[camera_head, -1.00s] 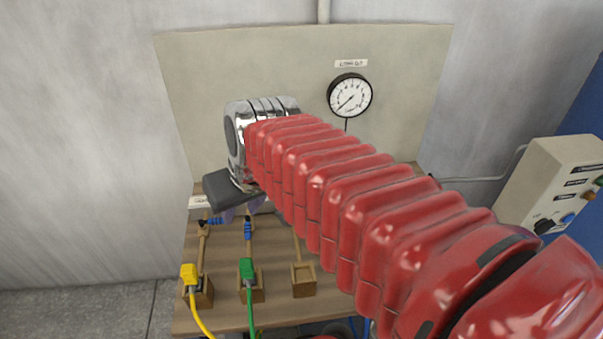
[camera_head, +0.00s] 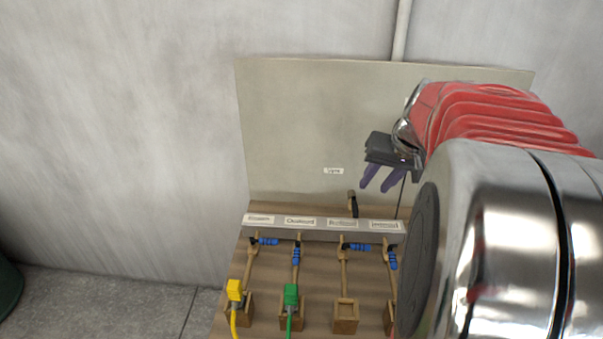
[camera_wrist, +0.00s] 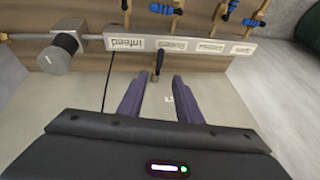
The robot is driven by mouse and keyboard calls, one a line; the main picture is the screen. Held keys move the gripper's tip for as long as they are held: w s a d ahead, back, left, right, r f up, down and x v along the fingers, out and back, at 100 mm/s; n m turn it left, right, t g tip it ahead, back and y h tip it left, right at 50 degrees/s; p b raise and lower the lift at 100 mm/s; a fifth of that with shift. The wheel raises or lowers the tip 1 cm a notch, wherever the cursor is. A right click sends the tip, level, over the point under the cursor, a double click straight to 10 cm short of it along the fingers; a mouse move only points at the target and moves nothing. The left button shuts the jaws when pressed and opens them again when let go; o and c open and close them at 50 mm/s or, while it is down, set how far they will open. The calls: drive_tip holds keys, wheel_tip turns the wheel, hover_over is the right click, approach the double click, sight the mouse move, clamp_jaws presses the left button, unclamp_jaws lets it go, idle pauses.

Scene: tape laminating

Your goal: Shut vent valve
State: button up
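The vent valve has a black handle (camera_head: 352,203) that stands roughly upright behind the grey manifold bar, below a small label (camera_head: 333,171) on the panel. In the wrist view the black handle (camera_wrist: 160,58) points toward the bar, with a brass-coloured stem at its near end. My gripper (camera_head: 374,187) is right of the handle in the head view. In the wrist view my gripper (camera_wrist: 158,77) has its two purple fingers apart, with nothing between them. The handle lies just beyond the fingertips, roughly centred in the gap. No contact shows.
The manifold bar (camera_head: 322,229) carries several labels. Blue-handled valves (camera_head: 264,241) sit on brass pipes below it. Yellow (camera_head: 234,290) and green (camera_head: 291,295) plugs stand in front. A grey cylinder (camera_wrist: 65,50) and a black cable (camera_wrist: 107,85) are at the wrist view's left.

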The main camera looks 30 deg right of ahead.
sight(356, 209)
drive_tip(key=shift+f, duration=0.1)
drive_tip(key=x, duration=1.3)
drive_tip(key=shift+w+f, duration=0.1)
drive_tip(key=shift+f, duration=0.15)
drive_tip(key=shift+c, duration=0.6)
clamp_jaws()
drive_tip(key=shift+a, duration=0.2)
drive_tip(key=shift+d, duration=0.1)
